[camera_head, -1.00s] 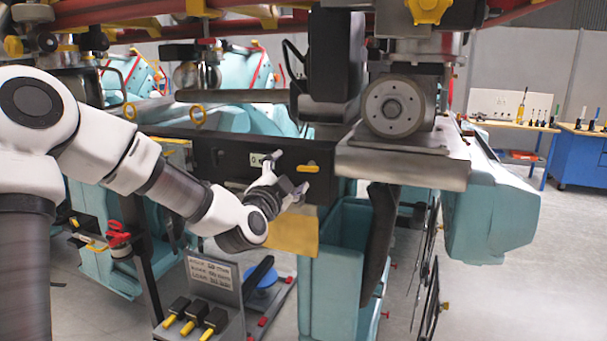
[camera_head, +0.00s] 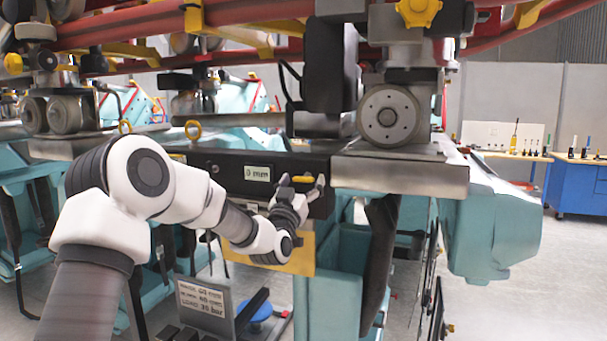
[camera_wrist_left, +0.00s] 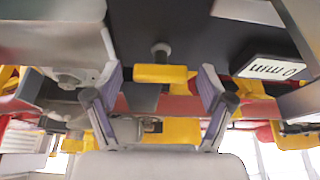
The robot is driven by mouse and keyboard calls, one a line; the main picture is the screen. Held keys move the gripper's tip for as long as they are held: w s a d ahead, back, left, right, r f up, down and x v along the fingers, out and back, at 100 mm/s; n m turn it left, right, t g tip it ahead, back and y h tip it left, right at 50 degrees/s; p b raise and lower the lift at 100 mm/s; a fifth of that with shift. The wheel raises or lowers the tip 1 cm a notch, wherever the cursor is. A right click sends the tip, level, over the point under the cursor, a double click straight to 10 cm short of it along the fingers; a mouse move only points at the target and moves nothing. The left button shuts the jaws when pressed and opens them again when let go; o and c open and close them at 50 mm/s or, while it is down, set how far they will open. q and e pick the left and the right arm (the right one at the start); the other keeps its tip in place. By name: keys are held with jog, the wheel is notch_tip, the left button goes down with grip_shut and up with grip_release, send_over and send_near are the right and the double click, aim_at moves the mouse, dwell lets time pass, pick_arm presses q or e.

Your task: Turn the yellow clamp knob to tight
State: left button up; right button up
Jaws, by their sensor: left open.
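The yellow clamp knob (camera_head: 303,179) is a short bar on the dark front panel (camera_head: 226,166), lying about level. In the left wrist view the knob (camera_wrist_left: 165,73) shows as a yellow bar near the upper middle, between my finger tips. My left gripper (camera_head: 304,188) is open, with one finger to each side of the knob. I cannot tell whether either finger touches it. A white "0 mm" display (camera_head: 257,173) is left of the knob; it also shows upside down in the left wrist view (camera_wrist_left: 272,68). My right gripper is not in view.
A grey metal block with a round wheel (camera_head: 389,117) overhangs just right of the panel. Yellow and red frame parts (camera_head: 270,46) run above. A sign plate (camera_head: 204,309) stands below my arm. A blue cabinet (camera_head: 587,187) is far right, with open floor before it.

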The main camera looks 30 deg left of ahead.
pick_arm(q)
jog(key=shift+w+a+r, duration=0.1)
jog(key=shift+w+a, duration=0.1)
jog(key=shift+w, duration=0.5)
jog(key=shift+s, duration=0.2)
jog(key=shift+r, duration=0.1)
jog(key=c, duration=1.2)
jog(key=shift+o, duration=0.2)
jog(key=shift+f+m+h+b, duration=0.2)
jog(key=shift+m+h+b, duration=0.3)
jog(key=shift+b, duration=0.4)
jog(key=shift+r, duration=0.2)
jog(key=o, duration=1.2)
jog(key=shift+c, duration=0.2)
jog(key=shift+w+f, duration=0.1)
